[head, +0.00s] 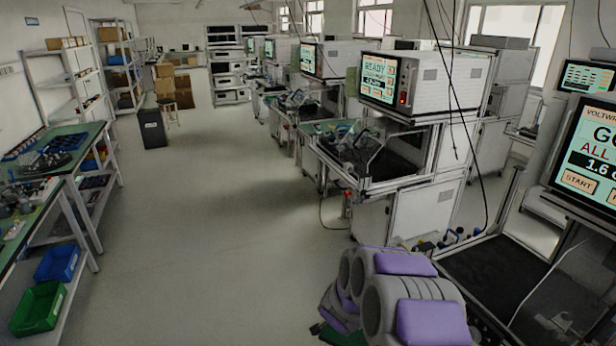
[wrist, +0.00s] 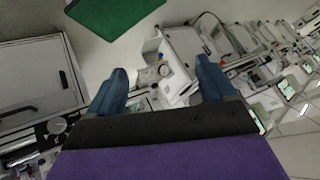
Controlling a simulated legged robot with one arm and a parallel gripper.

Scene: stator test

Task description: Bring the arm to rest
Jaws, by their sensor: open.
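My arm (head: 400,300), grey with purple pads, is folded low in the head view, right of centre, beside the front test station. My gripper (wrist: 161,68) shows in the wrist view as two blue fingers spread apart with nothing held between them. Beyond the fingers, white machines and the pale floor show at a distance, in a tilted view. My fingers cannot be made out in the head view.
The near test station (head: 500,275), with a dark bed and a screen, stands close at right. More stations (head: 375,165) line the right side. A workbench (head: 60,165) with a green bin (head: 38,307) below stands left. The grey aisle (head: 200,230) between is clear.

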